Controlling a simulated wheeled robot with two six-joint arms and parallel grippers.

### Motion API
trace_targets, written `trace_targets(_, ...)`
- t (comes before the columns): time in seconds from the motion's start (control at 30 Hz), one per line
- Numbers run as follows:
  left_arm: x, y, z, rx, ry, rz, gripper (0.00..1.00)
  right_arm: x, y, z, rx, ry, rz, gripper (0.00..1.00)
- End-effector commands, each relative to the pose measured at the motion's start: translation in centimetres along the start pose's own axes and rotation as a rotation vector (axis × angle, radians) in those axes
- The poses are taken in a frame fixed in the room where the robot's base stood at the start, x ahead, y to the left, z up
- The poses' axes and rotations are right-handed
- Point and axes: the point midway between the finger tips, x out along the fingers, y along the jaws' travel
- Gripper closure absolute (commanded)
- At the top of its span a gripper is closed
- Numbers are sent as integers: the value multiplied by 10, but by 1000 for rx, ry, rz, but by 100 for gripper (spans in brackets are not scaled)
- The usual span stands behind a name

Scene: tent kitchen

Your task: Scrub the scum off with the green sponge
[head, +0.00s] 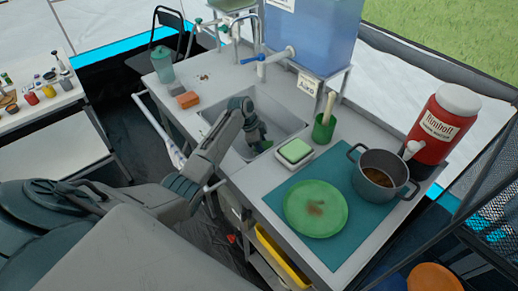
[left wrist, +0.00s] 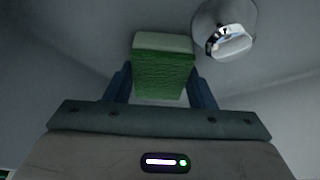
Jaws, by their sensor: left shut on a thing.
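My left gripper (head: 256,135) is down inside the sink basin (head: 290,113). It is shut on a green sponge with a paler face (left wrist: 160,68), which shows between the fingers in the left wrist view. In the head view only a little green of the sponge (head: 264,145) shows below the fingers. A drain fitting (left wrist: 228,38) lies beyond the sponge, slightly right. A green plate (head: 300,220) with a brown stain (head: 316,208) lies on a teal mat (head: 268,197). I cannot tell whether the sponge touches the basin. My right gripper is not in view.
A pale-green block on a small dish (head: 295,150) and a green cup with a handle (head: 323,128) stand right of the sink. A pot (head: 381,173) and a red jug (head: 436,125) are farther right. A blue water tank (head: 315,40) and taps are behind the sink.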

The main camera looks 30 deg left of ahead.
Motion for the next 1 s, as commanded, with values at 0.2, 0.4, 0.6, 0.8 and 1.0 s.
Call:
trace_targets(0.2, 2, -5, -9, 4, 8, -3, 69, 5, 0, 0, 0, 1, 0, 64)
trace_targets(0.4, 7, -16, -21, 6, 10, -4, 69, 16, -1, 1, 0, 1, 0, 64)
trace_targets(0.6, 6, -23, -29, 7, 9, -4, 69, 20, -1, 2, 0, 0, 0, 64)
trace_targets(0.8, 5, -22, -29, 7, 10, -4, 69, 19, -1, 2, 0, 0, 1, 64)
trace_targets(1.0, -5, -22, -34, 7, 10, -5, 69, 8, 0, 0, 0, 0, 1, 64)
